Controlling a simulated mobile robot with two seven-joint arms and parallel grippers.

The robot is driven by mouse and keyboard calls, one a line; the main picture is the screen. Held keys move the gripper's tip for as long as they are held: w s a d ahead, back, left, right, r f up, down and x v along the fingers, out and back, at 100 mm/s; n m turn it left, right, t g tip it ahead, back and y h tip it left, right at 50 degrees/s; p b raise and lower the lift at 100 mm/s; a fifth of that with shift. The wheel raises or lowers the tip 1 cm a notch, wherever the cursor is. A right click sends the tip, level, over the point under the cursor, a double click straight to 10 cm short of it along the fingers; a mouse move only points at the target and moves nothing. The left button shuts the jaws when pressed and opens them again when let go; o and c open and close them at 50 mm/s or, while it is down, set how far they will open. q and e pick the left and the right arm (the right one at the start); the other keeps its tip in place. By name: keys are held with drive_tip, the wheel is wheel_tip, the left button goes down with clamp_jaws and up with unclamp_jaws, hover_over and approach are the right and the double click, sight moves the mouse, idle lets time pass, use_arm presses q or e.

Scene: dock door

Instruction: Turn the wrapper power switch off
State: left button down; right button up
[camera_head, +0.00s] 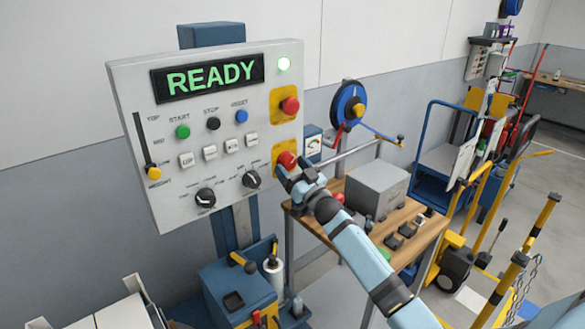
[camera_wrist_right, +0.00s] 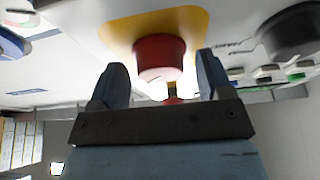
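The grey control panel (camera_head: 130,90) has a lit display reading READY and a green lamp. A red knob on a yellow plate (camera_head: 278,150), which I take as the power switch (camera_head: 287,159), is at its lower right edge. My right gripper (camera_head: 288,176) is right at this knob and partly covers it. In the right wrist view the red knob (camera_wrist_right: 160,56) sits between the two open fingers (camera_wrist_right: 160,80), with a gap visible on each side. No grip shows. My left gripper is not in view.
A second red button (camera_head: 290,105) on a yellow plate is above. Black dials (camera_head: 205,199) and (camera_head: 252,180) lie left of the gripper. A wooden table (camera_head: 425,235) with a grey box (camera_head: 377,190) stands right, behind my arm. A blue hose reel (camera_head: 348,105) hangs on the wall.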

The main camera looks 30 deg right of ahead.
drive_tip(key=c, duration=0.8)
